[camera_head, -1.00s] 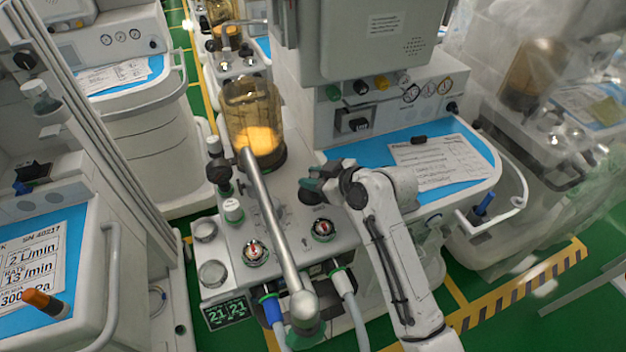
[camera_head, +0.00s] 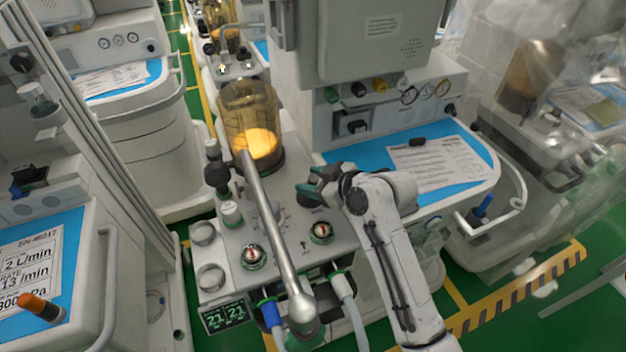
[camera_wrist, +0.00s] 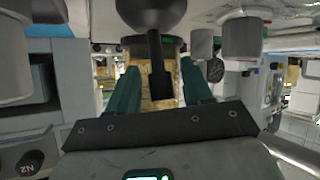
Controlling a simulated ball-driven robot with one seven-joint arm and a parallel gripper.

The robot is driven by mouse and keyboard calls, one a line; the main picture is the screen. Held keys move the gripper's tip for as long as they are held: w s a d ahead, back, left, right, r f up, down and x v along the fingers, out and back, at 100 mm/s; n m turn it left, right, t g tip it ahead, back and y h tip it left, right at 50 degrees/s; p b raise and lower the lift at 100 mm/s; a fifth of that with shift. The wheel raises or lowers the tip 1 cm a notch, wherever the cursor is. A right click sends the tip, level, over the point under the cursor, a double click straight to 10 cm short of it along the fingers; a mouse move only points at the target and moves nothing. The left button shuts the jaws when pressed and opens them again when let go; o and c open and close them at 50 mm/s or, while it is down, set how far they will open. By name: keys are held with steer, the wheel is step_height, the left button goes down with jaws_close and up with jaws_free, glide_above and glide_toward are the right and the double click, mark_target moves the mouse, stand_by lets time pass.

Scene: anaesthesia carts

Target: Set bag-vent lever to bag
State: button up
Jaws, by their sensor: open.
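The bag-vent lever appears to be the dark rounded knob (camera_head: 309,196) on the grey machine top, partly hidden by my gripper. In the wrist view a black round body with a narrow black handle (camera_wrist: 158,80) reaches into the space between the fingers. My gripper (camera_head: 318,183) has teal fingers and stands right at the knob, from the right side. In the wrist view the gripper (camera_wrist: 160,88) is open, with one finger on each side of the handle and visible gaps. I cannot read the bag and vent marks.
An amber canister (camera_head: 252,125) stands behind the knob. A long metal tube (camera_head: 272,230) runs across the machine top, left of my gripper. Two round gauges (camera_head: 254,257) and hoses (camera_head: 345,285) lie in front. A blue worktop (camera_head: 350,156) with a paper is at the right.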

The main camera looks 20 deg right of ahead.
steer(key=v, duration=1)
steer(key=shift+s+d+r+b, duration=0.2)
steer(key=shift+s+b, duration=0.1)
steer(key=shift+b, duration=0.05)
